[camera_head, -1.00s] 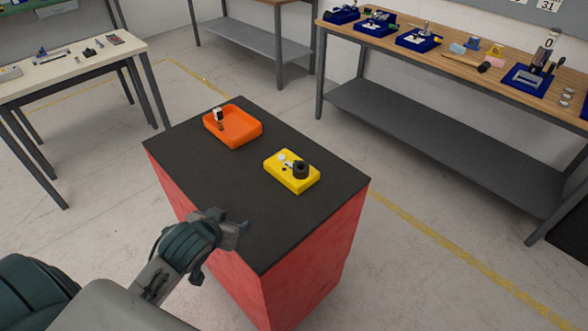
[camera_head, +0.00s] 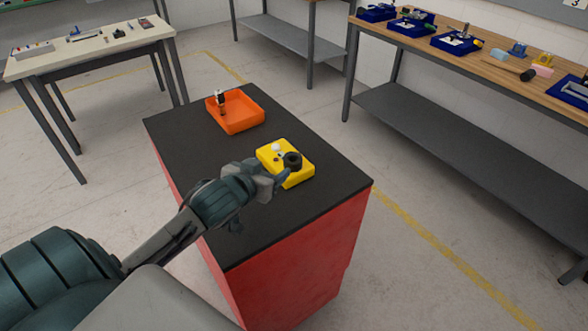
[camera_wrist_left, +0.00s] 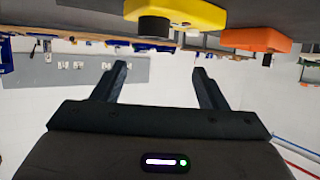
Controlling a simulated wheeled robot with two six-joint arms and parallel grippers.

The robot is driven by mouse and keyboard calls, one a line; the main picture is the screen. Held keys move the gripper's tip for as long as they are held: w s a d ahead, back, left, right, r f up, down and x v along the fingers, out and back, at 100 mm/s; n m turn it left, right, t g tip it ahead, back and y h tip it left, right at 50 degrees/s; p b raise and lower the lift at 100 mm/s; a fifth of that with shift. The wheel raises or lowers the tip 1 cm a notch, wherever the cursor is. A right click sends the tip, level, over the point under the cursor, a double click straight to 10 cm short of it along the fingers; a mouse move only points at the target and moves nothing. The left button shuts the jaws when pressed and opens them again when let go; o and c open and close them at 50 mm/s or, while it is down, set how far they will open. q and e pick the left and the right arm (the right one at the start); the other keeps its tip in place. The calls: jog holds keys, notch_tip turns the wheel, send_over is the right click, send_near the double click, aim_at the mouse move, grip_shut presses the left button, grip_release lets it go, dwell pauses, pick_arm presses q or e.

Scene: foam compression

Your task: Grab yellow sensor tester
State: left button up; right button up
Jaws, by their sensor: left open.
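The yellow sensor tester (camera_head: 291,172) lies on the black top of the red cabinet, right of its middle. It has a white knob and a dark round part on top. My left gripper (camera_head: 277,180) is at its near left side, and partly hides it. In the left wrist view, which looks upside down, the tester (camera_wrist_left: 180,14) is at the top, beyond the fingertips. There my left gripper (camera_wrist_left: 160,68) is open, with nothing between its fingers. I cannot tell from the head view whether it touches the tester. My right gripper is not in view.
An orange tray (camera_head: 240,123) with a small upright item in it stands on the cabinet top (camera_head: 180,140) behind the tester. A white-topped table (camera_head: 95,48) is at the left. A wooden workbench (camera_head: 475,58) with blue trays is at the right. The cabinet's front right top is clear.

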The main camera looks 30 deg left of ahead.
aim_at(289, 162)
pick_arm(q)
jog(key=x, duration=0.6)
jog(key=shift+d+f+p, duration=0.25)
jog(key=shift+f+p, duration=0.1)
jog(key=shift+w+d+f+p, duration=0.15)
jog(key=shift+w+f+p, duration=0.15)
jog(key=shift+w, duration=0.25)
jog(key=p+x, duration=0.1)
jog(key=x, duration=0.2)
jog(key=shift+d+f, duration=0.1)
jog(key=shift+f, duration=0.15)
jog(key=shift+w+f, duration=0.25)
jog(key=shift+w, duration=0.2)
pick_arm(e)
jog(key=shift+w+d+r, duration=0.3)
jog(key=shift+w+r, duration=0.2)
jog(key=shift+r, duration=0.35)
pick_arm(q)
jog(key=shift+c, duration=0.3)
jog(key=shift+s, duration=0.1)
jog(key=c, duration=1.1)
jog(key=shift+r, duration=0.1)
jog(key=shift+c, duration=1.2)
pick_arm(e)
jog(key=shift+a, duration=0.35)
